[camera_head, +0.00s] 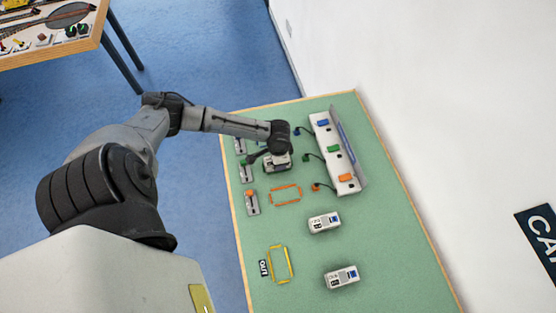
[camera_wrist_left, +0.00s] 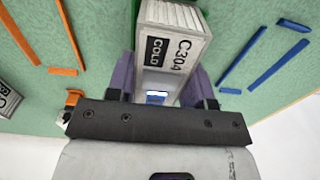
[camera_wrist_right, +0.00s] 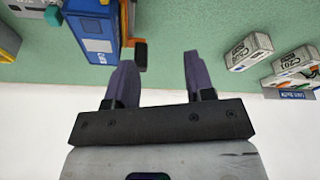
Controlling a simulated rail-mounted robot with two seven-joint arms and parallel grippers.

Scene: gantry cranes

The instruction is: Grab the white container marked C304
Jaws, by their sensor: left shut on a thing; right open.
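The white container marked C304 and COLD (camera_wrist_left: 175,45) sits between the two purple fingers of my left gripper (camera_wrist_left: 163,78) in the left wrist view. The fingers are shut on its two sides. In the head view this container (camera_head: 278,167) is under my left wrist at the upper part of the green table, partly hidden by the dark gripper. I cannot tell whether it touches the table. My right gripper (camera_wrist_right: 155,75) is open with nothing between its fingers in the right wrist view; it is not in the head view.
Two other white containers (camera_head: 324,222) (camera_head: 340,277) stand on the green table (camera_head: 305,290). An orange outline (camera_head: 285,194) and a yellow outline (camera_head: 280,264) beside an OUT label are empty. A white rack with coloured blocks (camera_head: 347,184) stands right. Levers (camera_head: 252,203) line the left edge.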

